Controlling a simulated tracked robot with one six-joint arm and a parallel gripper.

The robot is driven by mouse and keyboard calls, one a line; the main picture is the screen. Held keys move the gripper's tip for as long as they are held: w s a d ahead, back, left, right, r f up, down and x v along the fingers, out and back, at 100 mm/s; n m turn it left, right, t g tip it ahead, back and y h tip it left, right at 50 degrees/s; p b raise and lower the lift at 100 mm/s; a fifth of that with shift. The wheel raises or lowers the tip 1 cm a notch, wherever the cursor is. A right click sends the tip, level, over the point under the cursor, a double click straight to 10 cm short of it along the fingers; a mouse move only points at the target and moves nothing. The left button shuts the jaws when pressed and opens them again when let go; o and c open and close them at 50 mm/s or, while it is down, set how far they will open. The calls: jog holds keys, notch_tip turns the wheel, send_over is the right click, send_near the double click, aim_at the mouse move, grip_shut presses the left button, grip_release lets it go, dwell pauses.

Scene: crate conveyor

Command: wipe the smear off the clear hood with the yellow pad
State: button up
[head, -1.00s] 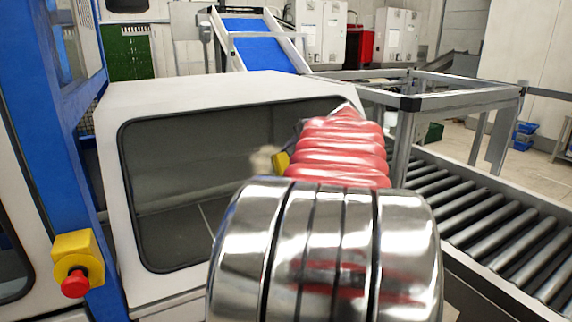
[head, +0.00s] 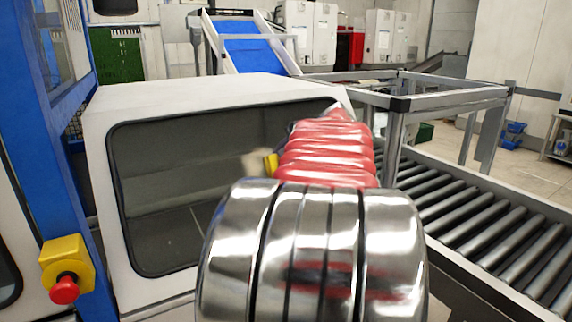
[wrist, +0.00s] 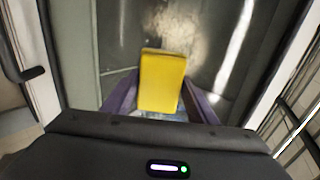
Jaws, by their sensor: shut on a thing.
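The clear hood (head: 165,215) is a dark see-through pane in a white housing, left of my arm in the head view. It also fills the upper wrist view (wrist: 115,30). The smear (head: 255,164) is a pale beige patch on the pane, just left of the pad. In the wrist view the smear (wrist: 182,28) spreads beyond the pad's far edge. The yellow pad (wrist: 162,80) is clamped between the purple fingers of my gripper (wrist: 159,92). Only an edge of the pad (head: 271,162) shows in the head view. I cannot tell whether the pad touches the hood.
A roller conveyor (head: 500,230) with a grey metal frame (head: 440,100) runs along the right. A blue post (head: 45,150) with a yellow and red stop button (head: 66,275) stands at left. A blue belt ramp (head: 248,45) is behind the housing.

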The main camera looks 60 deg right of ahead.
aim_at(274, 166)
jog(key=shift+w+a, duration=0.45)
jog(key=shift+a, duration=0.3)
jog(key=shift+w+a, duration=0.4)
jog(key=shift+a, duration=0.3)
jog(key=shift+w+a, duration=0.45)
jog(key=shift+a, duration=0.35)
jog(key=shift+w+a, duration=0.45)
jog(key=shift+a, duration=0.3)
jog(key=shift+w+a+f, duration=0.1)
jog(key=shift+w+a, duration=0.4)
jog(key=shift+a, duration=0.3)
jog(key=shift+w+a+f, duration=0.1)
jog(key=shift+w+a, duration=0.4)
jog(key=shift+a, duration=0.25)
jog(key=shift+r, duration=0.1)
jog(key=shift+w+d+r, duration=0.2)
jog(key=shift+w+r, duration=0.1)
jog(key=shift+r, duration=0.3)
jog(key=shift+w+d+r, duration=0.2)
jog(key=shift+w+r, duration=0.1)
jog(key=shift+r, duration=0.25)
